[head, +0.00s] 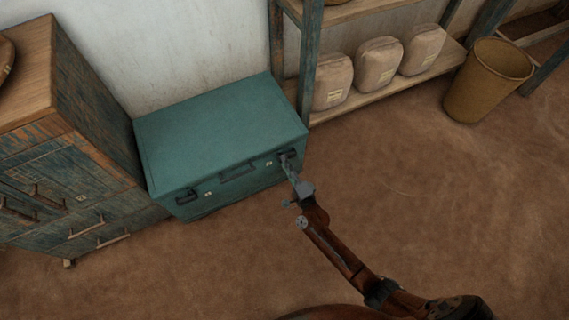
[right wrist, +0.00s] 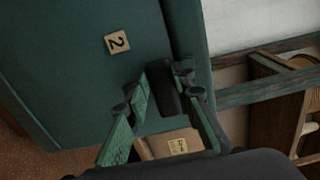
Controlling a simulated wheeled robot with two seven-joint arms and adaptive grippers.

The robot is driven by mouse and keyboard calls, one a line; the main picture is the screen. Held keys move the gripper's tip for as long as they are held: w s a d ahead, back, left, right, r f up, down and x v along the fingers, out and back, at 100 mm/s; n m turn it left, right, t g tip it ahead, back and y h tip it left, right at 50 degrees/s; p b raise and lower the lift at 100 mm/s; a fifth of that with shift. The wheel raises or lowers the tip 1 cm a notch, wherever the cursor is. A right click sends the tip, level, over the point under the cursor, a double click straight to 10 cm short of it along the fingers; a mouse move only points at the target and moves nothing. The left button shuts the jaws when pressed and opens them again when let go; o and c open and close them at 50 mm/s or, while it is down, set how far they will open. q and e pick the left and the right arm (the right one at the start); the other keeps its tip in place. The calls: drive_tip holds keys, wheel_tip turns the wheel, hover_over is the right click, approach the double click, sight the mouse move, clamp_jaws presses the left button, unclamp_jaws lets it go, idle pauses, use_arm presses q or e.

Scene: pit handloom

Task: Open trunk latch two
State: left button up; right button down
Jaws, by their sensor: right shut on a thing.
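The green trunk (head: 215,125) stands against the wall with its lid down. Latch two is a dark latch (right wrist: 166,92) at the right end of the trunk's front, beside a small tag marked 2 (right wrist: 117,42). My right gripper (head: 288,165) reaches it from the front and mostly covers it in the head view. In the right wrist view my right gripper's fingers (right wrist: 166,84) stand on either side of the latch, shut on it. The other dark latch (head: 187,197) is at the left end of the front, with a handle (head: 238,172) between. My left gripper is out of view.
A worn wooden cabinet (head: 75,150) stands close to the trunk's left side. A shelf (head: 390,85) with several sacks (head: 376,62) is on the right, and a tan bin (head: 487,80) stands beyond. The floor in front is clear.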

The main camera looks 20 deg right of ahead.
drive_tip(key=c, duration=2)
unclamp_jaws()
drive_tip(key=shift+c, duration=0.2)
drive_tip(key=o, duration=0.4)
drive_tip(key=s, duration=1.2)
drive_tip(key=shift+d, duration=0.2)
